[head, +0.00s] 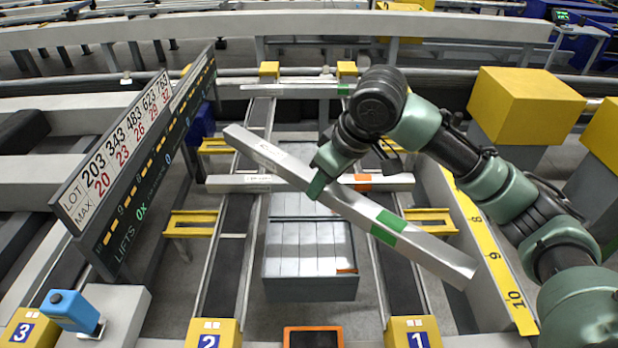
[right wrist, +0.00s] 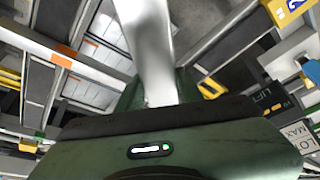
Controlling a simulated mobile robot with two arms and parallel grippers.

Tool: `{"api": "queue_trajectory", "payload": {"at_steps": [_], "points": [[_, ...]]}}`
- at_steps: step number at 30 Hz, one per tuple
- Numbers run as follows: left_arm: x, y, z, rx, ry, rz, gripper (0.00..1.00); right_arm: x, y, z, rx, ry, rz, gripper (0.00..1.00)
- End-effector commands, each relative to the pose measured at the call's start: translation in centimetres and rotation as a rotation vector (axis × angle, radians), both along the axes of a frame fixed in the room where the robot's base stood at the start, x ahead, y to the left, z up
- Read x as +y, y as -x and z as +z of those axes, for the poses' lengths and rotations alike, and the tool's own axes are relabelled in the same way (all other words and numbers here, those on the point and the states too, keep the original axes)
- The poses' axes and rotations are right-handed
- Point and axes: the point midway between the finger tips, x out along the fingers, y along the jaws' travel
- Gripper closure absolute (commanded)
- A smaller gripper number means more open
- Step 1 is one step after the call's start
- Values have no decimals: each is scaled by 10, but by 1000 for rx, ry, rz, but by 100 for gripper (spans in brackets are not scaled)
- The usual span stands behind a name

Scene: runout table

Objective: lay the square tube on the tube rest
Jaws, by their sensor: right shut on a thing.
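A long pale grey square tube (head: 430,250) with a green band runs diagonally across the middle of the head view. My right gripper (head: 318,183) is shut on it, left of the green band. The tube appears to be above the rails, its near end toward the lower right. In the right wrist view, the tube (right wrist: 150,50) stretches away from the gripper. Yellow trestle-like supports stand left (head: 190,218) and right (head: 432,216) of the rails. I cannot tell for certain which is the tube rest. My left gripper is not in view.
A tube with an orange band (head: 240,183) lies across the rails behind, partly hidden by the held tube. Another with a green band (head: 300,90) lies farther back. A grey bin (head: 310,288) stands between the rails. A sign board (head: 120,160) rises left; yellow-topped posts (head: 525,100) stand right.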

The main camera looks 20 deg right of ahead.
Motion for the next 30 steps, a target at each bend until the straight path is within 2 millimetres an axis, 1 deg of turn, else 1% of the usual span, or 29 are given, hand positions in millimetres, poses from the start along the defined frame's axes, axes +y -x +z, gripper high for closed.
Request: {"api": "queue_trajectory", "payload": {"at_steps": [1,6,10,13,14,17,24,30], "points": [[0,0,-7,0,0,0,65,3,-11,2,-6,-6,60,100],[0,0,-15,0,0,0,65,8,-31,12,-7,-4,240,100],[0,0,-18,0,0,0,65,10,-39,16,-6,-2,316,100],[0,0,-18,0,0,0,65,11,-40,10,-3,-1,339,100],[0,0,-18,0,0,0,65,11,-41,6,-3,0,342,100],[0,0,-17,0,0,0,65,10,-40,-14,1,0,343,100],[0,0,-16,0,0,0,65,10,-39,-74,1,0,341,100],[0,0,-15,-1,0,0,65,10,-40,-118,-1,1,340,100]]}}
